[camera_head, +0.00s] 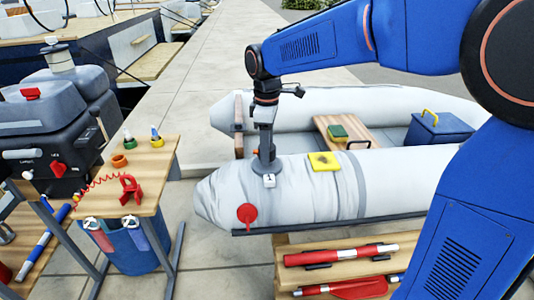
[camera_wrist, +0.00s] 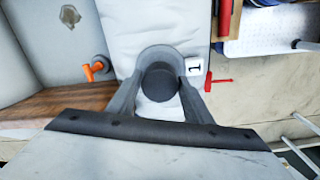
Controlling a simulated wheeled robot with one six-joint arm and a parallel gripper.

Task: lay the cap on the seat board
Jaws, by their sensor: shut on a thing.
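My gripper (camera_head: 266,160) points down at the top of the dinghy's near grey tube. In the wrist view its fingers (camera_wrist: 160,88) are closed around a dark round cap (camera_wrist: 160,84), with a grey rounded rim around it. The cap is at or just above the tube; I cannot tell whether it still touches it. In the head view the fingers mostly hide the cap. The wooden seat board (camera_head: 345,119) lies across the dinghy, right of and beyond my gripper.
A yellow patch (camera_head: 324,161) lies on the near tube. A blue box (camera_head: 437,128) stands right of the board. An orange fitting (camera_wrist: 97,67) shows at upper left.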

